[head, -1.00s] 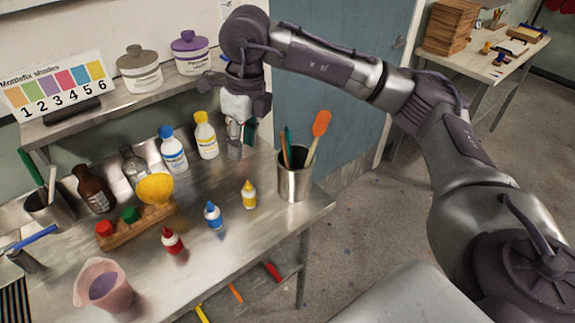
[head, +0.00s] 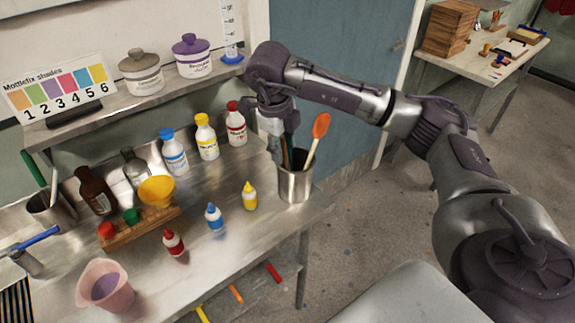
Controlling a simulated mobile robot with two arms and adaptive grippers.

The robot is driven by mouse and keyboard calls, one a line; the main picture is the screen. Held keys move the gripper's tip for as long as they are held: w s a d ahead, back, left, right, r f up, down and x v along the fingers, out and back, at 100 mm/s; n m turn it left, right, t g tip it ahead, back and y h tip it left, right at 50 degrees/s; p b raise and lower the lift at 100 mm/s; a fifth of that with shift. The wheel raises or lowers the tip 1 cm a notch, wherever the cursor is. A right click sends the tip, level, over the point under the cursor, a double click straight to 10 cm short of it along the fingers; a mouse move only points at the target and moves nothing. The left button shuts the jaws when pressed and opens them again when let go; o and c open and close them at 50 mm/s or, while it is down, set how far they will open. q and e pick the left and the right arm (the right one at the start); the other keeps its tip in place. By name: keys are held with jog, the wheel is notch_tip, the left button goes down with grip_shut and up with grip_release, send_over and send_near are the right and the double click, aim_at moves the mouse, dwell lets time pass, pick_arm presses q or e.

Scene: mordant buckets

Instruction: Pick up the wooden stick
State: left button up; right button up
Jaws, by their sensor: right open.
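A metal cup (head: 294,186) stands at the right end of the steel bench. It holds an orange-headed spatula (head: 320,126) with a light wooden handle, plus thin sticks. A brown, wood-coloured stick (head: 291,157) shows beside a dark teal one, leaning left in the cup; its upper part is partly hidden by my gripper. My right gripper (head: 276,150) is open, pointing down at the cup's left side, close to the sticks. I cannot tell whether it touches them. My left gripper is not in view.
Blue-, yellow- and red-capped bottles (head: 236,124) stand behind and left of the cup. A small yellow-capped dropper bottle (head: 249,196) stands in front to its left. The shelf (head: 110,98) with lidded jars and a measuring cylinder (head: 229,36) is above left.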

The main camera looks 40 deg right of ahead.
aim_at(285, 164)
jog(key=f, duration=0.2)
jog(key=d+f+p, duration=0.1)
jog(key=shift+w+f, duration=0.25)
jog(key=shift+w, duration=0.05)
grip_shut()
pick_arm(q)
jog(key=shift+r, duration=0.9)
pick_arm(e)
notch_tip(285, 164, up, 9)
jog(key=b, duration=0.2)
jog(key=shift+a+b, duration=0.1)
jog(key=shift+b, duration=0.25)
jog(key=shift+r, duration=0.5)
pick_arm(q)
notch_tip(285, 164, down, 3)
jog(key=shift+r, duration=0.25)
pick_arm(e)
jog(key=shift+r, duration=0.15)
